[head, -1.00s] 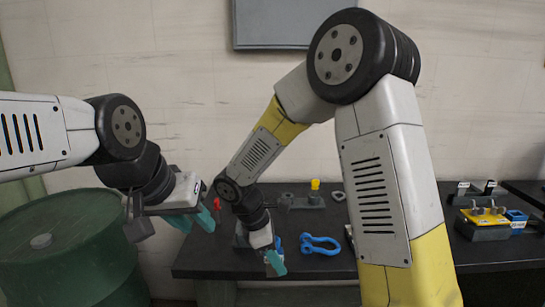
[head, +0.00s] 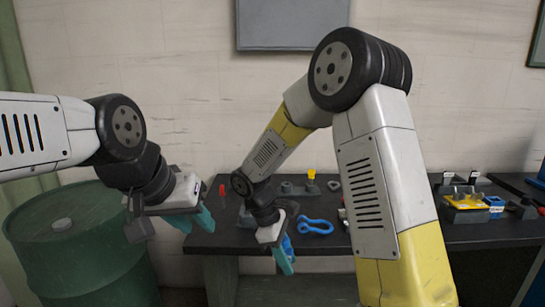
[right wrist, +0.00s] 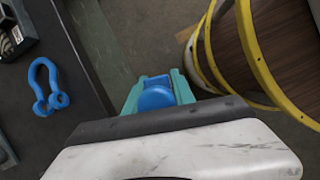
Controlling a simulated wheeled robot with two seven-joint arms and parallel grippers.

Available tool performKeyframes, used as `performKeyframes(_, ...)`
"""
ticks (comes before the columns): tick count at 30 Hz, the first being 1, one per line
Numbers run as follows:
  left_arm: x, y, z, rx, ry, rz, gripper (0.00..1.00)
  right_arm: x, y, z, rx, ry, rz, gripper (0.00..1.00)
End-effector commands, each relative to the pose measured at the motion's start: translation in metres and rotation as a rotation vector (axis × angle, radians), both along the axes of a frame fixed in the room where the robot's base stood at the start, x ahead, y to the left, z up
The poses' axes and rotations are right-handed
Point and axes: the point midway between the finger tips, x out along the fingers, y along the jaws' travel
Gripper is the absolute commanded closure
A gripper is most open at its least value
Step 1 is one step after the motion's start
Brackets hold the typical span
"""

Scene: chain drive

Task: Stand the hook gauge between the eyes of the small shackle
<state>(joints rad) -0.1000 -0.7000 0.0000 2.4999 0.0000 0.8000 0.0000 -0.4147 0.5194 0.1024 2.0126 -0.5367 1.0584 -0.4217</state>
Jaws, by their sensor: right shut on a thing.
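A blue shackle (head: 316,226) lies on the dark table; in the right wrist view it (right wrist: 44,75) shows its bow and two round eyes, with open space between the eyes. My right gripper (head: 285,262) is shut on a blue round-ended piece, which I take to be the hook gauge (right wrist: 155,97). The gauge (head: 288,243) is partly hidden by the teal fingers. In the right wrist view the gripper is beyond the table edge, over the floor, apart from the shackle. My left gripper (head: 194,220) is empty and open, left of the table.
The dark table (head: 215,240) also bears a red item (head: 222,190), a yellow-topped part (head: 311,175) and, at right, a yellow block (head: 466,201) among several small parts. My right arm hides the table's middle. A green barrel (head: 80,245) stands at left.

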Motion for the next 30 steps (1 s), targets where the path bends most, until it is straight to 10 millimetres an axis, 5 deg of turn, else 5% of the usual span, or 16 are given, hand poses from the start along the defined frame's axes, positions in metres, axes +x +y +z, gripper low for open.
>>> performKeyframes(18, 0.000, 0.000, 0.000, 0.000, 0.000, 0.000, 0.68, 0.054, -0.104, -0.058, 0.000, 0.001, -1.174, 1.00)
performKeyframes(30, 0.000, 0.000, 0.000, 0.000, 0.000, 0.000, 0.68, 0.060, -0.117, -0.065, 0.001, 0.000, -1.320, 1.00)
